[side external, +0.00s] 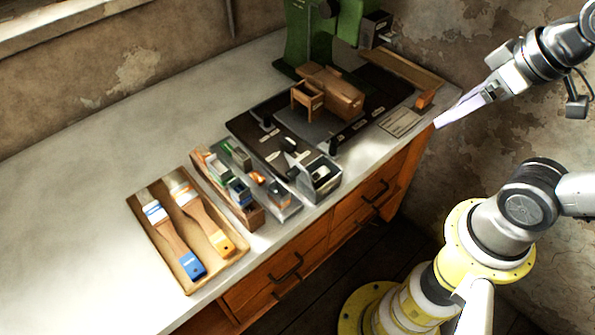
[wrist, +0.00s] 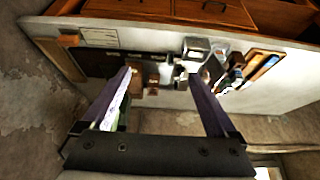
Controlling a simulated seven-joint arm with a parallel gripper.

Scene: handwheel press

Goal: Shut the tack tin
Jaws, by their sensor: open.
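A small grey metal box (side external: 320,178) with a pale label stands near the bench's front edge, right of the organiser trays. It looks like the tack tin, but I cannot tell for sure or make out its lid's position. It also shows in the wrist view, as a small grey box (wrist: 196,48) near the right finger. My gripper (side external: 441,122) is open and empty, off to the right by the bench's right end, well apart from the box. In the wrist view its two fingers (wrist: 163,72) are spread, with nothing between them.
A wooden tray (side external: 140,212) holds two brushes at the left. Trays of small parts (side external: 258,215) stand between it and the box. A wooden box (side external: 333,92) and a green press (side external: 297,35) stand behind. The bench's left surface (side external: 80,220) is clear.

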